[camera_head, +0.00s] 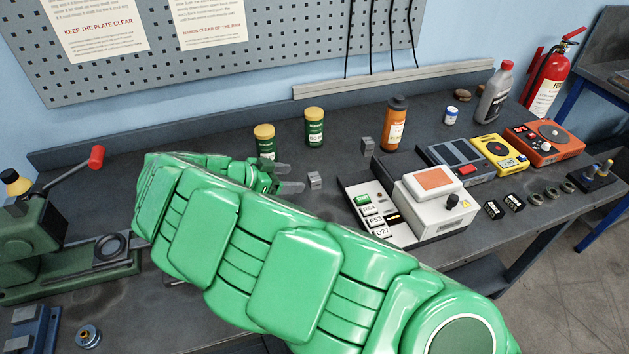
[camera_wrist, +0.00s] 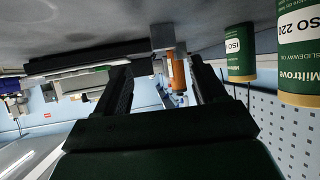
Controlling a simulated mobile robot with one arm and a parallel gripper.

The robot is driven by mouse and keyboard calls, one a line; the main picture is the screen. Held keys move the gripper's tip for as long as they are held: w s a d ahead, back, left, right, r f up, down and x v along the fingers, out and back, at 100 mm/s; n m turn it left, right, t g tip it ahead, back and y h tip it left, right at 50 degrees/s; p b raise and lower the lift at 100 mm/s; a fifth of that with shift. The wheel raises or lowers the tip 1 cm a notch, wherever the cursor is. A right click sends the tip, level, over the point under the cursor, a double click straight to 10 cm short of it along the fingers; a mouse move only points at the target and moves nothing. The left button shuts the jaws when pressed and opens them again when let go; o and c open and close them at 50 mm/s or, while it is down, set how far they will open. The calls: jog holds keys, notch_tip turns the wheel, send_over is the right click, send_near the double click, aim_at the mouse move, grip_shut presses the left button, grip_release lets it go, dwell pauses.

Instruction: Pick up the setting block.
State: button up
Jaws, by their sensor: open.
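A small grey metal block (camera_head: 315,181), which looks like the setting block, stands on the dark bench just beyond my fingertips. A similar grey block (camera_head: 367,146) stands farther back, near the orange bottle; I cannot tell for sure which one is the setting block. My gripper (camera_head: 287,178) is open, low over the bench, and points right towards the nearer block with nothing held. In the wrist view, which is upside down, my gripper (camera_wrist: 163,68) has its two dark fingers apart, and a grey block (camera_wrist: 162,32) shows ahead between them.
Green tins with yellow lids (camera_head: 314,128) stand behind my gripper. An orange bottle (camera_head: 395,124) stands at the back. A white device (camera_head: 435,200) and a labelled tray (camera_head: 352,190) lie to the right. A green press (camera_head: 40,235) is at the left.

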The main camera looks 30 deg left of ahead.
aim_at(313, 177)
jog(key=shift+x, duration=3.9)
jog(key=shift+w+a+r, duration=0.1)
jog(key=shift+w+a, duration=0.05)
jog(key=shift+a, duration=0.05)
grip_shut()
